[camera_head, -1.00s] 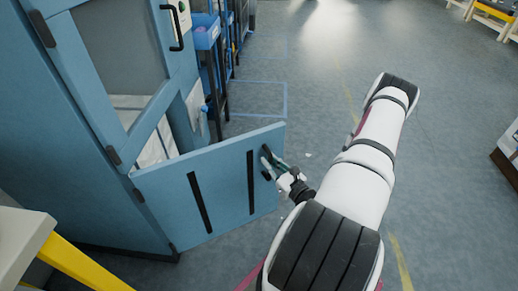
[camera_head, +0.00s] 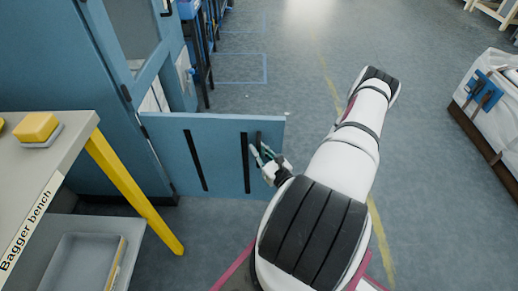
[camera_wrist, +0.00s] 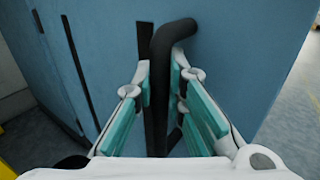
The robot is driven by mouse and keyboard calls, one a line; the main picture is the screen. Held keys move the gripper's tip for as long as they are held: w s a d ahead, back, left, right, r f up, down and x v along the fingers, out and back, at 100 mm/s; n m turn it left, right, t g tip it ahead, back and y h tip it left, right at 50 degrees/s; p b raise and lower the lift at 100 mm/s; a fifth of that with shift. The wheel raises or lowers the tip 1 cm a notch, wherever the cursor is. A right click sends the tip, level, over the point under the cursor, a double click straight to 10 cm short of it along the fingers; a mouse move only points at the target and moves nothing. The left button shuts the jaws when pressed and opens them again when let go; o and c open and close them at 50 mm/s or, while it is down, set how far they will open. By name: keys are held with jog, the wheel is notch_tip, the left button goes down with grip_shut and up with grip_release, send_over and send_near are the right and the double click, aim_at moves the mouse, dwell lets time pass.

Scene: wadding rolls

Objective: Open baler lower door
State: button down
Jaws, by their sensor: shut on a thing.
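The baler lower door (camera_head: 218,160) is a blue panel with two dark vertical slots. It is swung open, standing out to the right from the blue baler (camera_head: 60,75). In the wrist view the door (camera_wrist: 235,60) fills most of the picture. Its black bent handle (camera_wrist: 162,70) runs between my fingers. My gripper (camera_head: 262,158) is at the door's right part, shut on the handle. In the wrist view the teal-padded fingers of my gripper (camera_wrist: 162,100) stand on both sides of the handle. The handle's lower end is hidden behind the gripper body.
The Bagger bench (camera_head: 62,135) with yellow legs stands at the left, near the door. A yellow block (camera_head: 37,127) lies on it and a grey tray (camera_head: 85,262) below. A white-covered load (camera_head: 495,95) stands at right. Floor beyond the door is clear.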

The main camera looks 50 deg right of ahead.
jog(key=shift+s+d, duration=0.1)
jog(key=shift+s, duration=0.2)
jog(key=c, duration=1.7)
grip_release()
jog(key=shift+o, duration=0.5)
jog(key=v, duration=1.2)
jog(key=shift+w, duration=0.1)
